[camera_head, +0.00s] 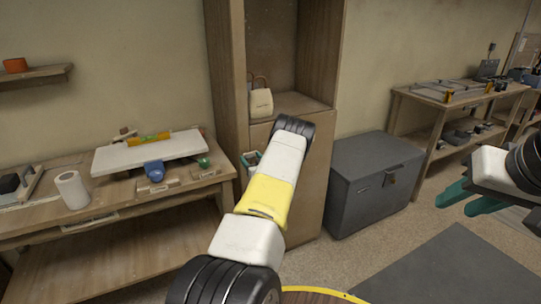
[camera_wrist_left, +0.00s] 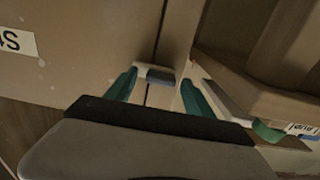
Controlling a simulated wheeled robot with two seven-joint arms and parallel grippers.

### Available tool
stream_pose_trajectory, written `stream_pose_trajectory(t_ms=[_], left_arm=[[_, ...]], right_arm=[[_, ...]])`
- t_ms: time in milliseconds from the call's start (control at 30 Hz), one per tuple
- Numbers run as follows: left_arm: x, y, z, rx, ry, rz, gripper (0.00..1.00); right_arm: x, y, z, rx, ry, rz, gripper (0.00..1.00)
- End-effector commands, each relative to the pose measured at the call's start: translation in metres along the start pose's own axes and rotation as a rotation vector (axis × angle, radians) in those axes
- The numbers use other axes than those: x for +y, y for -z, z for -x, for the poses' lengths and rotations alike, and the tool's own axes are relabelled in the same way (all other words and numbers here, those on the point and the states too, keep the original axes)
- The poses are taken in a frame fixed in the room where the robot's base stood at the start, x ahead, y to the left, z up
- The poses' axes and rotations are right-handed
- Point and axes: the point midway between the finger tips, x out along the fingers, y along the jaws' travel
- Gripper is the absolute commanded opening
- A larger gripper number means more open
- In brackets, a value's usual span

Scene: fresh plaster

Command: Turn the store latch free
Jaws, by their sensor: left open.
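The store latch (camera_wrist_left: 157,77) shows in the left wrist view as a small pale bar with a grey middle, lying across a dark seam in the cabinet front. My left gripper (camera_wrist_left: 157,92) is open, with one teal finger on each side of the latch. I cannot tell whether the fingers touch it. In the head view my left gripper (camera_head: 250,159) is at the front of the tall wooden cabinet (camera_head: 314,170), partly hidden by my own arm, and the latch is hidden there. My right gripper (camera_head: 462,203) is at the right, its teal fingers apart and empty.
A workbench (camera_head: 110,222) with a white board (camera_head: 150,151) and a paper roll (camera_head: 73,190) stands left of the cabinet. A grey chest (camera_head: 372,185) stands close on its right. A bag (camera_head: 260,101) sits on the cabinet shelf. A dark mat (camera_head: 450,268) lies on open floor.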

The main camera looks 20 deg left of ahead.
Motion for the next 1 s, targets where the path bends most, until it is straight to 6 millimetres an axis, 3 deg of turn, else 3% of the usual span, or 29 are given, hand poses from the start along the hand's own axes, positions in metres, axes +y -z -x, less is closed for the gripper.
stream_pose_trajectory(t_ms=[133,400,467,767,1000], left_arm=[[0.0,0.0,0.0001,0.0,0.0,0.0,0.62],[0.0001,0.0002,0.0003,0.0,0.0,0.0,0.09],[0.0001,0.0002,0.0003,0.0,0.0,0.0,0.0],[-0.0003,0.0008,0.0003,0.001,0.0,0.043,0.0],[-0.0016,0.0023,0.0,0.0,0.001,0.186,0.0]], right_arm=[[0.0,0.0,0.0,0.0,0.0,0.0,0.36],[0.0,0.0,0.0,0.0,0.0,0.0,0.36],[0.0,0.0,0.0,0.0,0.0,0.0,0.36],[0.0,0.0,0.0,0.0,0.0,0.0,0.36],[0.0,0.0,0.0,0.0,0.0,0.0,0.36]])
